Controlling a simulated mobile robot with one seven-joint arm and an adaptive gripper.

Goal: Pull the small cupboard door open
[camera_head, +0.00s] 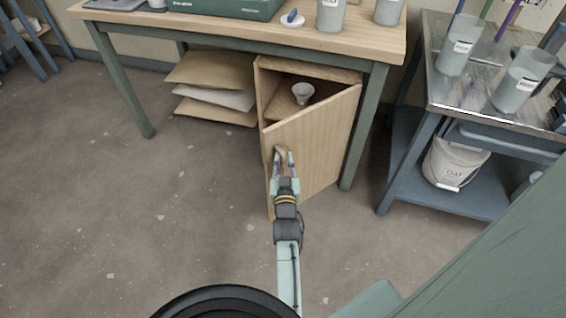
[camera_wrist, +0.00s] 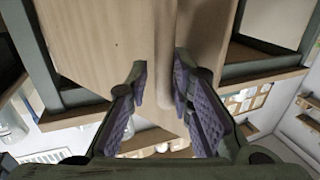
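The small wooden cupboard (camera_head: 262,86) stands under the worktable. Its door (camera_head: 322,138) is partly open, with its left edge swung out towards me and a wedge of the inside showing at the top. My gripper (camera_head: 284,160) is at the door's front near that left edge, its fingers on either side of the wooden handle (camera_head: 281,150). In the wrist view the purple-padded fingers (camera_wrist: 162,85) flank the handle (camera_wrist: 167,40), close against it; exact contact is partly hidden. A small white funnel-like vessel (camera_head: 303,91) is inside the cupboard.
The worktable (camera_head: 240,27) stands over the cupboard, its right leg (camera_head: 362,125) close beside it. A metal cart (camera_head: 437,100) with glaze containers and a white bucket (camera_head: 452,162) stands at right. The floor (camera_head: 190,215) in front and left is clear.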

